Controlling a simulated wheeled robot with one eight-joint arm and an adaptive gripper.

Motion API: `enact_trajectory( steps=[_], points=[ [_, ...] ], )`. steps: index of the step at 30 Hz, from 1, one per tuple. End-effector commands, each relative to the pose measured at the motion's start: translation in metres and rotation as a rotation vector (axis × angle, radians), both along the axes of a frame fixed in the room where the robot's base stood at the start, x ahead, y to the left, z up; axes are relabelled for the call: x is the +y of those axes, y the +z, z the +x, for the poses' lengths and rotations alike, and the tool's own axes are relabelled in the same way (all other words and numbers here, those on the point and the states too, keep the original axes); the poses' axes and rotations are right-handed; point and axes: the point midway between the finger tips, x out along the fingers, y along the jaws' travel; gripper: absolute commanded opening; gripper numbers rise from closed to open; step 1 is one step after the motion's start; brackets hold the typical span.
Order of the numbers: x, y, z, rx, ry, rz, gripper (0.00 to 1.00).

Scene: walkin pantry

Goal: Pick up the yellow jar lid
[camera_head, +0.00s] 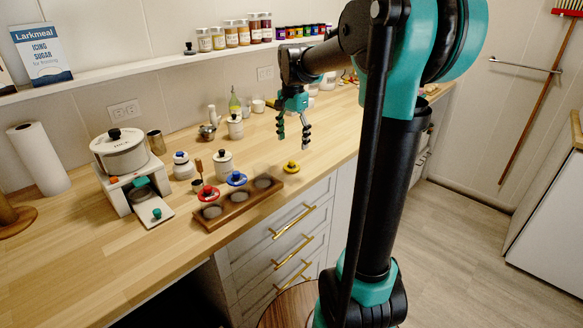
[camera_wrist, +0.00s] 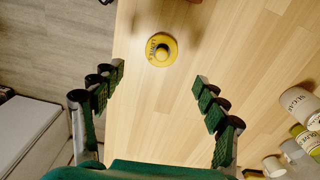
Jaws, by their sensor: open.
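The yellow jar lid (camera_head: 291,167) lies flat on the wooden counter, right of the wooden tray, near the counter's front edge. It is round with a dark knob in its middle. In the wrist view the lid (camera_wrist: 161,49) is at the upper middle, beyond and between the fingers. My gripper (camera_head: 293,145) hangs above the counter, over and a little behind the lid, with its fingers pointing down. In the wrist view my gripper (camera_wrist: 158,85) is wide open with nothing between its fingers. It is not touching the lid.
White canisters (camera_head: 224,165) stand behind. The counter around the yellow lid is clear; its front edge is close.

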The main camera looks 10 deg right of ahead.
Motion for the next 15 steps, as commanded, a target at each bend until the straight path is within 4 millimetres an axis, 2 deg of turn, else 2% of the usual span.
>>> enact_trajectory(
  steps=[4, 11, 15],
  points=[
    [0.000, -0.024, 0.000, 0.000, 0.000, 0.000, 0.73],
    [0.000, -0.039, 0.000, 0.000, 0.001, 0.000, 0.73],
    [0.003, -0.055, 0.000, 0.000, 0.002, 0.000, 0.73]
  ],
)
